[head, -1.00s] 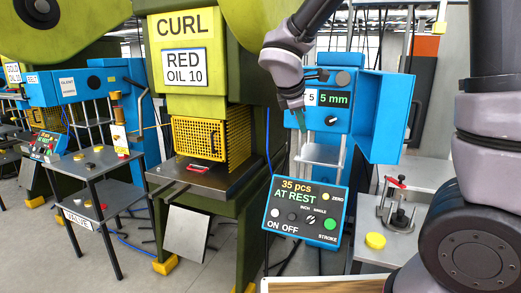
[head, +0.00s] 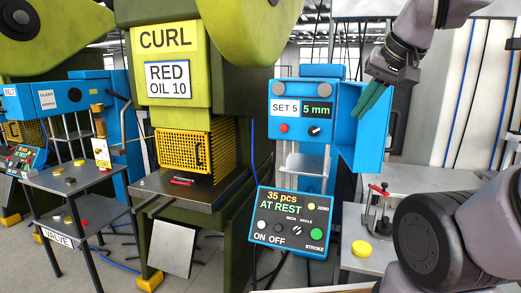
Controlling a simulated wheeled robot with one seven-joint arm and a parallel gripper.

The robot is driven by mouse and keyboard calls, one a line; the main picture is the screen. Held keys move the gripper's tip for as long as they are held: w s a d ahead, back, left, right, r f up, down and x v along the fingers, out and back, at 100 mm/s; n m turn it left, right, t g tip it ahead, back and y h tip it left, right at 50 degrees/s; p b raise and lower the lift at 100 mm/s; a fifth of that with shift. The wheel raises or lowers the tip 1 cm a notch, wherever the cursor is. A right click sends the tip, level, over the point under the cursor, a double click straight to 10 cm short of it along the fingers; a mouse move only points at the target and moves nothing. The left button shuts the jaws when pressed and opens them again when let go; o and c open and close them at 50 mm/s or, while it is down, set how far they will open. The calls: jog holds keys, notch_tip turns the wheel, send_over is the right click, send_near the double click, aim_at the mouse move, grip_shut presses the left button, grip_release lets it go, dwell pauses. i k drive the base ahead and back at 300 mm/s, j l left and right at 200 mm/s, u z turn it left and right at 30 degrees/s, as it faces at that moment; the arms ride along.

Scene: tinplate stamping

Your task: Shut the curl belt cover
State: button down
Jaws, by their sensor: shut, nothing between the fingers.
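The curl press (head: 180,45) stands left of centre with a yellow CURL sign. Which part is its belt cover is not labelled. A blue panel (head: 352,140) stands out at an angle from the right side of the blue unit (head: 290,100) beside the press, and looks like a cover standing open. My gripper (head: 366,106) is shut and empty, with dark green fingers pointing down and left in front of the panel's upper part. Whether the fingers touch the panel is unclear. Large green-yellow round parts cross the top; one (head: 60,18) is at the left.
A control box (head: 292,222) reads AT REST below the blue unit. A grey bench (head: 385,182) at right holds a red-handled clamp (head: 378,205) and a yellow knob (head: 361,248). A VALVE table (head: 75,190) stands left. A yellow mesh guard (head: 185,150) fronts the press.

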aim_at(360, 144)
jog(key=k+l+u, duration=0.15)
jog(key=l, duration=0.35)
jog(key=l+u, duration=0.2)
jog(key=l, duration=0.35)
jog(key=k+l+u, duration=0.15)
jog(key=l, duration=0.3)
jog(key=k+l+u, duration=0.15)
jog(key=l, duration=0.35)
jog(key=k+l+u, duration=0.2)
jog(key=l, duration=0.2)
jog(key=k+l+u, duration=0.15)
jog(key=k+l, duration=0.15)
jog(key=l, duration=0.15)
jog(key=k+l+u, duration=0.15)
jog(key=k+l, duration=0.1)
jog(key=l, duration=0.2)
jog(key=k+l+u, duration=0.1)
jog(key=l, duration=0.2)
